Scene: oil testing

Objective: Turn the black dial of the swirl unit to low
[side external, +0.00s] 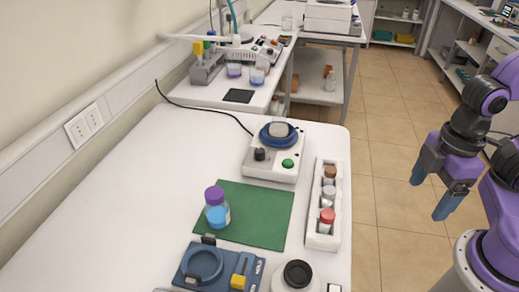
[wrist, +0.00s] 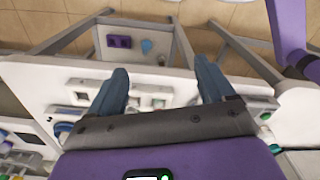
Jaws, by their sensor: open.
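The swirl unit (side external: 270,171) is a white box with a round blue platform on top, standing near the back right of the white table in the side view. A small clear vessel (side external: 279,128) sits on the platform. The black dial (side external: 260,154) is on the unit's front left, beside a green button (side external: 288,163). The dial's setting is too small to read. My gripper (side external: 428,198) is open and empty, out over the floor to the right of the table, well apart from the unit. In the wrist view, my gripper (wrist: 160,66) shows two spread fingers; I cannot make out the dial there.
A white rack (side external: 323,240) of several capped bottles stands front right of the unit. A purple-capped bottle (side external: 217,208) stands on a green mat (side external: 262,220). A blue device (side external: 220,281) and a round black-topped item (side external: 298,273) are at the front. The table's left is clear.

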